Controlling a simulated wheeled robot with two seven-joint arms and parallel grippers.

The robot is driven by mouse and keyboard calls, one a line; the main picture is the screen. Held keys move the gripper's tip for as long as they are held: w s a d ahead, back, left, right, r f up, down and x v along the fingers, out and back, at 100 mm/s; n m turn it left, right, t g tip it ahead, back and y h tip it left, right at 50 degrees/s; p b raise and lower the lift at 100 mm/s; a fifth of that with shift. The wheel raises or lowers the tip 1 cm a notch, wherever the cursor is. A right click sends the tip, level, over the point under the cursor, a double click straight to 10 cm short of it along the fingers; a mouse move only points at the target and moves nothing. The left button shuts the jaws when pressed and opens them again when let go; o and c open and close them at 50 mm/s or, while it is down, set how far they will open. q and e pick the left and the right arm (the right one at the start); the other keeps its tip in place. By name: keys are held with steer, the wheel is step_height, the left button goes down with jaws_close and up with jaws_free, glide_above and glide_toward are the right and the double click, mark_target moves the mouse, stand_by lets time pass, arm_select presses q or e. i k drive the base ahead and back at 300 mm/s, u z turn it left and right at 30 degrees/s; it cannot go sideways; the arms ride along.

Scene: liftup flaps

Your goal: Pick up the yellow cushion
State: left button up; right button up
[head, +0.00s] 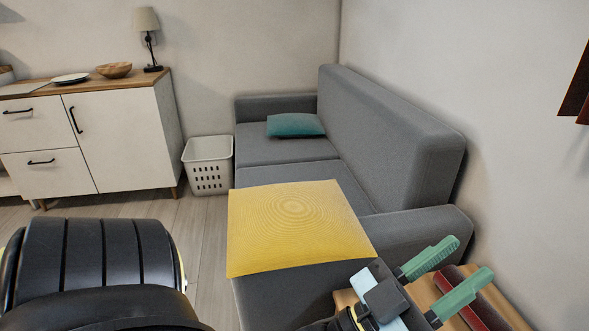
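The gripper is apart from the cushion in the picture. My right gripper is not in view.
A teal cushion (295,125) lies at the sofa's far end. A white basket (208,166) stands between the sofa and a white cabinet (120,140). A wooden surface (425,295) with a dark red object (490,310) is below my gripper.

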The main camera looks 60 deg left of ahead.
mark_target(292, 225)
steer(key=u, duration=0.55)
steer(key=k, duration=1.25)
steer(key=u, duration=1.15)
steer(key=i, duration=1.3)
steer(key=z, duration=1.05)
steer(key=k, duration=1.35)
steer(key=u, duration=0.15)
steer(key=i, duration=0.6)
steer(key=u, duration=0.6)
steer(key=i, duration=1.15)
steer(key=z, duration=0.7)
